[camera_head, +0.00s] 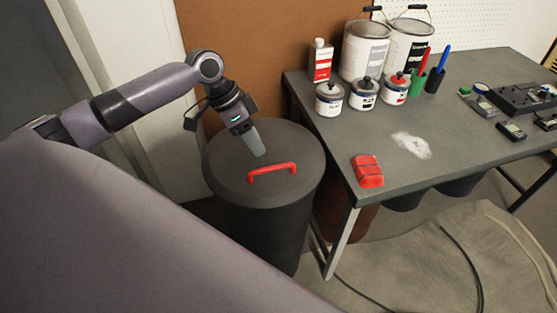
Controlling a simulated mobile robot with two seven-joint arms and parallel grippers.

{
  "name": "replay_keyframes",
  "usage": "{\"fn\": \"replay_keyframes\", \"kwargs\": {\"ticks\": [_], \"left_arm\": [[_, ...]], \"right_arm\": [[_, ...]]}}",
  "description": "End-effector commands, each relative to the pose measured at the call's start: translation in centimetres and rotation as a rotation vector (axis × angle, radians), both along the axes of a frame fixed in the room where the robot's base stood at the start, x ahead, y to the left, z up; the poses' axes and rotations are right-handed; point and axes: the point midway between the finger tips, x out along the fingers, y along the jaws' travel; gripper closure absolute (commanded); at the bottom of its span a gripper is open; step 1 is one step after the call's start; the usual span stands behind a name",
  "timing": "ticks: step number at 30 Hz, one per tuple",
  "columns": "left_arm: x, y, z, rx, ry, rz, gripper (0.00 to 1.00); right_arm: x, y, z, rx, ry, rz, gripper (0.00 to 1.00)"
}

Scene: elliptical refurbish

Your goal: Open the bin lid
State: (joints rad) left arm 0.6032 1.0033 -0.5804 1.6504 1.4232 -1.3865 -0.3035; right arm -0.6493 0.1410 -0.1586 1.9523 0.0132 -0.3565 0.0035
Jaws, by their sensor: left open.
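The dark grey round bin (262,232) stands on the floor at the left end of the workbench. Its flat lid (228,171) is shut on top and carries a red bar handle (272,171). My left gripper (257,150) is open and points down over the lid, just behind the handle in the picture. It holds nothing, and I cannot tell whether its fingertip touches the lid. My right gripper does not show.
The workbench (419,172) stands right of the bin, with its near leg (341,243) close to it. Paint cans (366,47), small jars (329,99), a red object (368,171) and meters lie on it. A brown panel (262,40) stands behind the bin.

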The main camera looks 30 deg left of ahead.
Motion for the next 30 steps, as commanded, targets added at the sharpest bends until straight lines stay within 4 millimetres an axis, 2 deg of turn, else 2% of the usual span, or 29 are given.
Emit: {"fn": "replay_keyframes", "kwargs": {"ticks": [15, 26, 30], "left_arm": [[1.1, -2.5, -5.8, -0.002, 0.001, -0.001, 0.60], [1.2, -2.7, -6.5, 0.001, -0.001, -0.001, 0.60], [1.2, -2.7, -6.5, 0.000, 0.000, -0.001, 1.00]], "right_arm": [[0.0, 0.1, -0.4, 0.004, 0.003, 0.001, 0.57], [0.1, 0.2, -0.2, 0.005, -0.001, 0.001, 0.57], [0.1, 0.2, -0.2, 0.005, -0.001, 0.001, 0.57]]}}
